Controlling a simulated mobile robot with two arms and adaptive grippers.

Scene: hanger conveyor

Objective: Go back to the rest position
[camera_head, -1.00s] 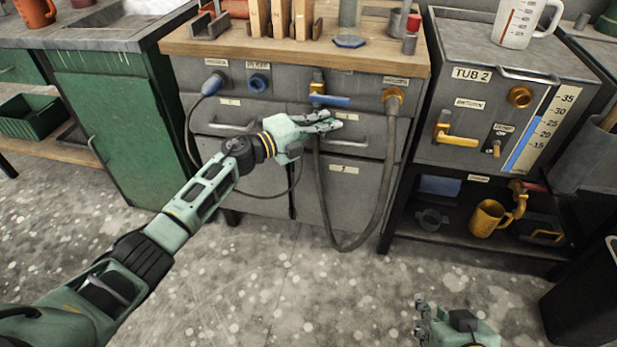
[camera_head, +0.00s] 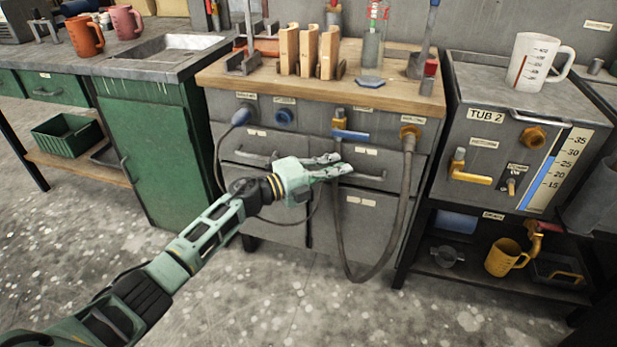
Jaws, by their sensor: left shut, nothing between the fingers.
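My left gripper (camera_head: 338,167) reaches in from the lower left on its extended arm. It is shut and empty, in front of the grey drawer cabinet (camera_head: 262,188) under the wooden worktop. Its fingertips show just below the blue-handled valve (camera_head: 350,135) and in front of a drawer handle; I cannot tell whether they touch the cabinet. My right gripper is out of the picture.
A grey hose (camera_head: 399,215) hangs in a loop from the cabinet's brass fitting. The TUB 2 unit (camera_head: 468,143) stands to the right, with a yellow mug (camera_head: 505,257) on its lower shelf. A green cabinet (camera_head: 157,160) stands left. The floor in front is clear.

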